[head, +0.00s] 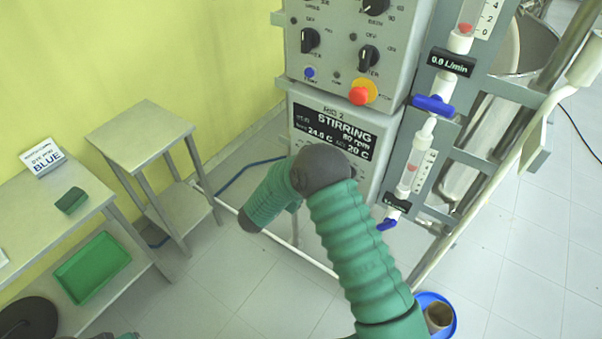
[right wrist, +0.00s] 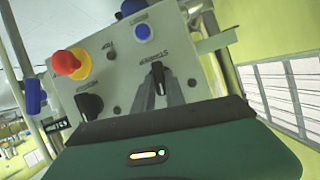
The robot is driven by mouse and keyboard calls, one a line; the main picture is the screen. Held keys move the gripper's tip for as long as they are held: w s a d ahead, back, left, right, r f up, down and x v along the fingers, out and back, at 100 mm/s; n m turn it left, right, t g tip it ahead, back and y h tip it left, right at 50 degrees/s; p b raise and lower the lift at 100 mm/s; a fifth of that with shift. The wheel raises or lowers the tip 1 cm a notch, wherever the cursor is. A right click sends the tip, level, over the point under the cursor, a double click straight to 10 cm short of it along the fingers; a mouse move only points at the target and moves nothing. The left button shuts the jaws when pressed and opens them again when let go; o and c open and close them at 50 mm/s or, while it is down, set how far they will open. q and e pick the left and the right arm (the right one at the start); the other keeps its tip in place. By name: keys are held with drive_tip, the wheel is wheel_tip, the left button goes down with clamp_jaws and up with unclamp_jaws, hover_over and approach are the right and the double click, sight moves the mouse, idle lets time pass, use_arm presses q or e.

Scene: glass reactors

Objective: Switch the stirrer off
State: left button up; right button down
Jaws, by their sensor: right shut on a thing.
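The stirrer knob (head: 310,40) is a black pointer knob at the left of the grey control panel (head: 340,60). It also shows in the right wrist view (right wrist: 158,74) beside its upside-down STIRRER label. The two grey fingers of my right gripper (right wrist: 160,92) lie on either side of this knob, shut on it. In the head view my green right arm crosses below the panel, and I cannot make out its gripper. The display (head: 335,130) reads STIRRING, 80 rpm. My left gripper is not in view.
A second black knob (head: 368,58) and a red button on yellow (head: 359,95) sit right of the stirrer knob. Flowmeters with blue valves (head: 433,105) stand at the right. A small metal stand (head: 140,135) and a bench with a green tray (head: 91,267) are at the left.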

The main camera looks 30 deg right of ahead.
drive_tip(key=shift+a+f+n+g+p, duration=0.15)
drive_tip(key=shift+n+g+p, duration=0.35)
drive_tip(key=shift+n+p, duration=0.25)
drive_tip(key=c, duration=1.4)
unclamp_jaws()
drive_tip(key=shift+w, duration=0.15)
drive_tip(key=b+v, duration=0.1)
drive_tip(key=v, duration=1.6)
drive_tip(key=shift+f, duration=0.2)
